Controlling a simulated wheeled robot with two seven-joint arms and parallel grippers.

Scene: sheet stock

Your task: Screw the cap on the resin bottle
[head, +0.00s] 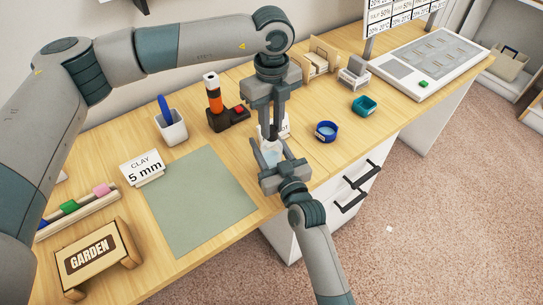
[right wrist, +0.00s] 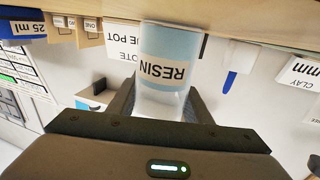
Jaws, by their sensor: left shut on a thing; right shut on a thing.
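The resin bottle (head: 271,155) stands near the front edge of the wooden table in the head view, between my two grippers. My right gripper (head: 274,164) is shut on the bottle from the front, one finger on each side. My left gripper (head: 270,128) points down directly above the bottle, shut on what seems to be the cap. The cap is mostly hidden by the fingers, so I cannot tell whether it touches the bottle neck.
A sign (head: 284,128) stands just behind the bottle. A blue round dish (head: 326,131) and a teal dish (head: 364,105) lie to the right. A black and orange tool (head: 222,112) and a white cup (head: 172,128) stand left. A green mat (head: 200,200) lies flat and empty.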

